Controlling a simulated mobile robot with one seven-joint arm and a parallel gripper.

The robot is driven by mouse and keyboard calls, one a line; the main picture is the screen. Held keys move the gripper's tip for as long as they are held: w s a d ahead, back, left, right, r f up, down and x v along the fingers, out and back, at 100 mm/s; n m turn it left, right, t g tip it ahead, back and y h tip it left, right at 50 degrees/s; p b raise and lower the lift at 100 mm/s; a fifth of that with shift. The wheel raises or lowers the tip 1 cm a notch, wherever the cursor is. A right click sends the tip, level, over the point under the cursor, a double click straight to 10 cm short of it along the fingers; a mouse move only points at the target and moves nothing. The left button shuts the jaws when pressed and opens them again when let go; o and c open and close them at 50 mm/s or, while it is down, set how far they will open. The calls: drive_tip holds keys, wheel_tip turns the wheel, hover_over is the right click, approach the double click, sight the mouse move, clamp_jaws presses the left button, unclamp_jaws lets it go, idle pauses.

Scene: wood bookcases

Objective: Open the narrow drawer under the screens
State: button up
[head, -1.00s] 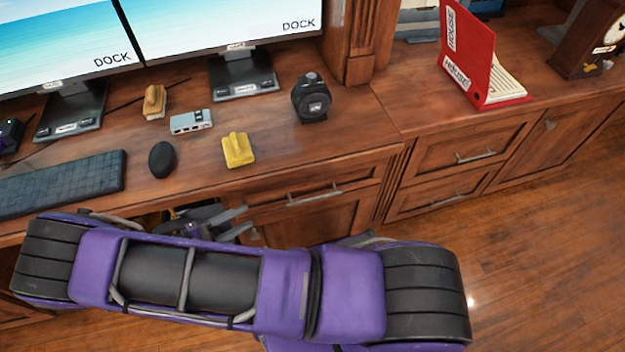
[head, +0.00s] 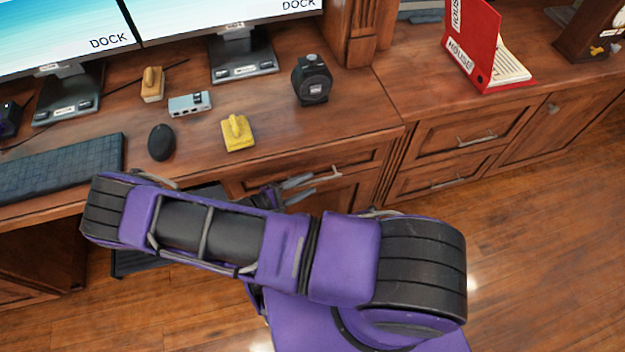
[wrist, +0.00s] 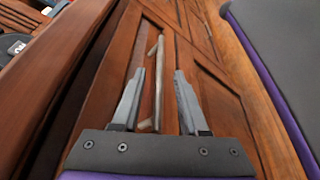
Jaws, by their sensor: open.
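The narrow drawer (head: 362,163) is a wooden front just below the desk edge, and it looks shut. Its slim metal handle (head: 326,172) shows past my gripper (head: 305,188), which is at the drawer front. In the wrist view my gripper (wrist: 156,92) is open, and the handle (wrist: 158,75) runs lengthwise between the two grey fingers. The fingers do not appear closed on it; I cannot tell how deep the bar sits between them. The screens (head: 62,32) stand above on the desk. My arm hides the left part of the area below the desk.
On the desk are a keyboard (head: 60,165), a black mouse (head: 162,142), a yellow object (head: 237,132), a grey hub (head: 190,104) and a black round device (head: 311,80). More drawers (head: 470,135) are at right. The wood floor (head: 540,230) there is clear.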

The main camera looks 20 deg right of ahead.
drive_tip(key=shift+x, duration=1.4)
clamp_jaws()
drive_tip(key=shift+a, duration=0.1)
